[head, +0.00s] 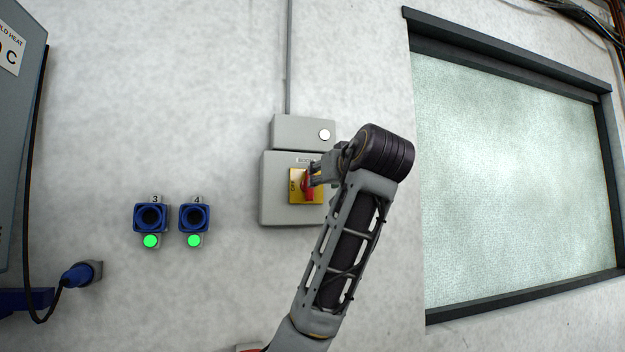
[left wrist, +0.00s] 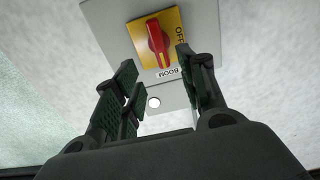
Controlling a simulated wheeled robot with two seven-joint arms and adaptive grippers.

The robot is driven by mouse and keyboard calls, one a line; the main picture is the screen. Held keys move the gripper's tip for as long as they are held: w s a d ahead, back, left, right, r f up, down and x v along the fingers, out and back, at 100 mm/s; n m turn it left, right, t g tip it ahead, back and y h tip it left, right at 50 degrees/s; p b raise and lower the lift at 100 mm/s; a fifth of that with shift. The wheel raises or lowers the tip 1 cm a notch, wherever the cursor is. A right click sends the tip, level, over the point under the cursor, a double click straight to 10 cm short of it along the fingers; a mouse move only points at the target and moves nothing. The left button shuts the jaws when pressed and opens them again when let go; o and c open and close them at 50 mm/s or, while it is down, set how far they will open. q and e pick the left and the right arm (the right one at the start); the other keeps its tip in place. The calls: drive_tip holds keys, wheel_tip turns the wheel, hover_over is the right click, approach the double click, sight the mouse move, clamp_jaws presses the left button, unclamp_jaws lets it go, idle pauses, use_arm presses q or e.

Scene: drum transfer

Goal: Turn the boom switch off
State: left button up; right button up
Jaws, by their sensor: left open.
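The boom switch is a red rotary handle (left wrist: 158,42) on a yellow plate (left wrist: 140,28), with OFF lettered along one side and a BOOM label (left wrist: 167,75) by it. My left gripper (head: 317,172) is at the switch's right side in the head view. In the left wrist view my left gripper (left wrist: 156,62) is open, with its fingers either side of the handle's line; contact cannot be told. My right gripper is out of view.
The switch's grey box (head: 274,213) is on the wall below a smaller box with a white button (head: 324,134). Blue sockets 3 (head: 151,217) and 4 (head: 194,218) with green lights are at left. A framed window (head: 510,180) is at right.

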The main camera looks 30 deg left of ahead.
use_arm(q)
drive_tip(key=p+x, duration=0.3)
drive_tip(key=x, duration=0.7)
drive_tip(key=shift+d, duration=0.1)
drive_tip(key=shift+c, duration=0.3)
clamp_jaws()
